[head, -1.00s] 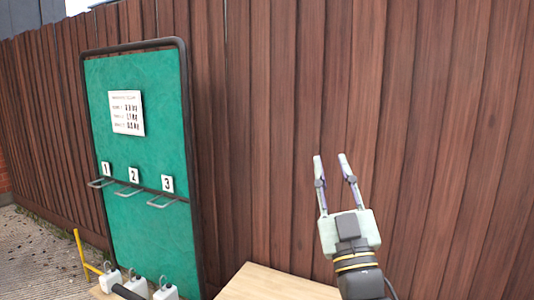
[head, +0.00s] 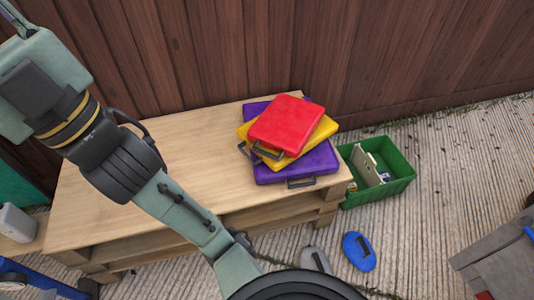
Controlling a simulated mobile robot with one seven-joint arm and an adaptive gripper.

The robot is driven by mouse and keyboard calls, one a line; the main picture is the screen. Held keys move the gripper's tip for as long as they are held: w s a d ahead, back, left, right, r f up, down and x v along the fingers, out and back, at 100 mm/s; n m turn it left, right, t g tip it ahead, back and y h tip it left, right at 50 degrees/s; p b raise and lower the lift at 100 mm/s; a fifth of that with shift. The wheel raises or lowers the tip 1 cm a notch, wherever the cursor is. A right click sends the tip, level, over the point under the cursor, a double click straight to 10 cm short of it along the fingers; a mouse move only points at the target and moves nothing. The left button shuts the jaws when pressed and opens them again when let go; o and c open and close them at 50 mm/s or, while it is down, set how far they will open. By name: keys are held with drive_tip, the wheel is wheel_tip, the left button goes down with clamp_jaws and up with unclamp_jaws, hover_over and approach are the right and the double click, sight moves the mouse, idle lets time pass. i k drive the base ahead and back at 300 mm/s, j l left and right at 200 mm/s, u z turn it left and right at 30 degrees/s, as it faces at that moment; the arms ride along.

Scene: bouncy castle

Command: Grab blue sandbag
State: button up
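A flat blue oval object with a dark rectangular patch (head: 358,251) lies on the ground in the lower middle of the head view. It may be the blue sandbag; I cannot tell for sure. My gripper (head: 14,16) is at the top left corner, far from it and up near the fence. Its fingers are mostly cut off by the picture edge, so their opening does not show. Nothing is seen held.
A wooden pallet table (head: 150,190) carries stacked red (head: 286,123), yellow (head: 323,131) and purple (head: 318,162) cases. A green crate (head: 400,178) stands right of it. A grey oval object (head: 315,259) lies beside the blue one. A grey box (head: 495,262) is at right.

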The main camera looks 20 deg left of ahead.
sight(357, 248)
drive_tip(key=k+l, duration=0.15)
drive_tip(key=l, duration=0.2)
drive_tip(key=k+l+u, duration=0.1)
drive_tip(key=l, duration=0.3)
drive_tip(key=k+l, duration=0.15)
drive_tip(key=l, duration=0.2)
